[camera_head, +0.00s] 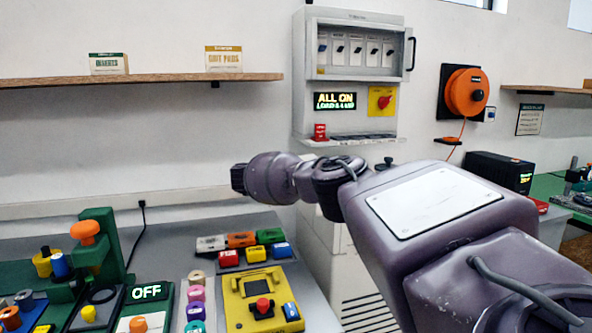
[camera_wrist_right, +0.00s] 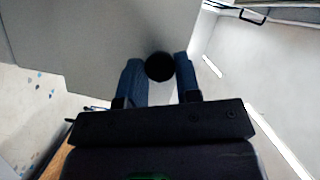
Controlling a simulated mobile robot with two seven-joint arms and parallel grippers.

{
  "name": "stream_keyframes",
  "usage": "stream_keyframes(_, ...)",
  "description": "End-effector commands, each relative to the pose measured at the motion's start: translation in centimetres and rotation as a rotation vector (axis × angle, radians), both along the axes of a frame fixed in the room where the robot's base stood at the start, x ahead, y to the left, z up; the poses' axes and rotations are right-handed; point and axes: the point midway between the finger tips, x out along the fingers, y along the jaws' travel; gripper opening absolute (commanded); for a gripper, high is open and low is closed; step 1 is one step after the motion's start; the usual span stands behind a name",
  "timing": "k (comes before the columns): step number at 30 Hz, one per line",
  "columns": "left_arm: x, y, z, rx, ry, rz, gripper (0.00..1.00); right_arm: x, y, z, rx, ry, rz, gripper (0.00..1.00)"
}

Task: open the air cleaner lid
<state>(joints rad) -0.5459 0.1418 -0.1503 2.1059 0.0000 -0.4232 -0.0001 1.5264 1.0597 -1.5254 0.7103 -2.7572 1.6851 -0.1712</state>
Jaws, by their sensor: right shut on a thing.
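The air cleaner appears to be the pale cabinet (camera_head: 322,235) with dark slots in its front, at the middle of the head view. My right arm crosses in front of it and hides its top and lid. In the right wrist view, a wide pale grey panel (camera_wrist_right: 80,40), which looks like the lid, fills the upper left. A round black knob (camera_wrist_right: 158,67) sits at its edge. My right gripper (camera_wrist_right: 159,72) is shut on this knob, one blue-grey finger on each side. Whether the lid is raised cannot be told. My left gripper is not in view.
A breaker box (camera_head: 398,90) hangs on the wall above the cabinet. An orange reel (camera_head: 467,92) is to its right. A bench on the left holds a yellow device (camera_head: 262,300), a green machine (camera_head: 98,245) and several small coloured parts. A shelf (camera_head: 140,80) runs along the wall.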

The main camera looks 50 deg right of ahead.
Motion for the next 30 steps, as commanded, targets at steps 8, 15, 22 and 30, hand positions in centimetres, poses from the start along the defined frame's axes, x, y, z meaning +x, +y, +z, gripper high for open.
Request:
stream_keyframes(8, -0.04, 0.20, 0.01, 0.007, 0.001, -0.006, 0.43, 0.15, 0.17, -0.01, -0.016, 0.006, 0.002, 0.00)
stream_keyframes(15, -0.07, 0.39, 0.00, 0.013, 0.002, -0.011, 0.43, 0.14, 0.16, -0.01, -0.015, 0.006, 0.002, 0.34)
stream_keyframes(22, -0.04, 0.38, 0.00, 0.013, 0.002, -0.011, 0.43, 0.11, 0.15, -0.08, -0.014, 0.007, 0.001, 0.57)
stream_keyframes(30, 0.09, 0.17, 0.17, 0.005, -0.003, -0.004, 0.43, 0.19, 0.49, -0.05, -0.013, 0.006, 0.002, 0.57)
